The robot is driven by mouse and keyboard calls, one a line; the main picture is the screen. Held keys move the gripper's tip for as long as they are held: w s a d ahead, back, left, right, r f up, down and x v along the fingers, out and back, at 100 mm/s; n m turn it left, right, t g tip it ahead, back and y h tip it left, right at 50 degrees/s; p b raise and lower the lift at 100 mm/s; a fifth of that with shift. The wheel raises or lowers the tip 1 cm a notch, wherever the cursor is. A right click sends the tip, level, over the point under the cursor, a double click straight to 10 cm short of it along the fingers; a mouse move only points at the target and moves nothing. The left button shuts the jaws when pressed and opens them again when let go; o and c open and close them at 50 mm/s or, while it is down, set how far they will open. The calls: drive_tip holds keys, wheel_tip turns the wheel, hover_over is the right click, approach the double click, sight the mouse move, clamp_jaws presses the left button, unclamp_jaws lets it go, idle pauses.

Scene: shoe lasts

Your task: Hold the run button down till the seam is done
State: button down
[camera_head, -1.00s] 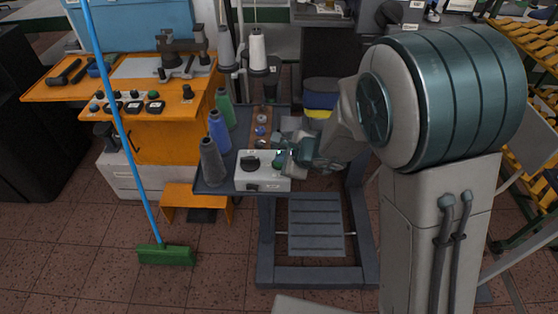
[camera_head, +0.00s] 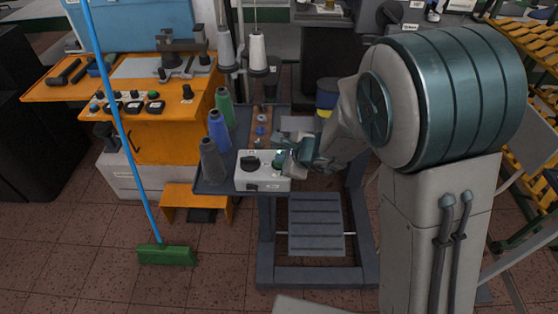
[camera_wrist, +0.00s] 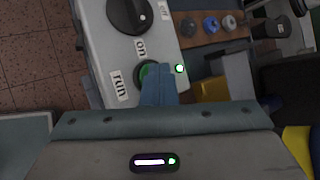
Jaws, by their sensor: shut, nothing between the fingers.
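The white control box (camera_head: 250,184) stands at the front of the dark sewing stand. In the wrist view the box (camera_wrist: 92,35) carries a black knob (camera_wrist: 128,12), "on" and "run" labels, and a green button (camera_wrist: 146,70) beside "run". A small green lamp (camera_wrist: 180,68) is lit next to it. My gripper (camera_head: 284,160) is shut and empty at the box's right end. In the wrist view its blue-grey fingertips (camera_wrist: 157,82) cover part of the green button. I cannot tell how far the button is pressed.
Green, blue and grey thread cones (camera_head: 212,160) stand left of the box. White cones (camera_head: 257,50) stand behind. A blue and yellow piece (camera_head: 327,97) is behind my arm. A blue-handled broom (camera_head: 165,255) stands at the left. A slatted treadle (camera_head: 316,224) lies below.

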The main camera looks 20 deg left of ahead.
drive_tip(key=shift+r+p, duration=0.55)
drive_tip(key=shift+r, duration=0.5)
drive_tip(key=shift+r+p, duration=1.75)
drive_tip(key=shift+r, duration=0.65)
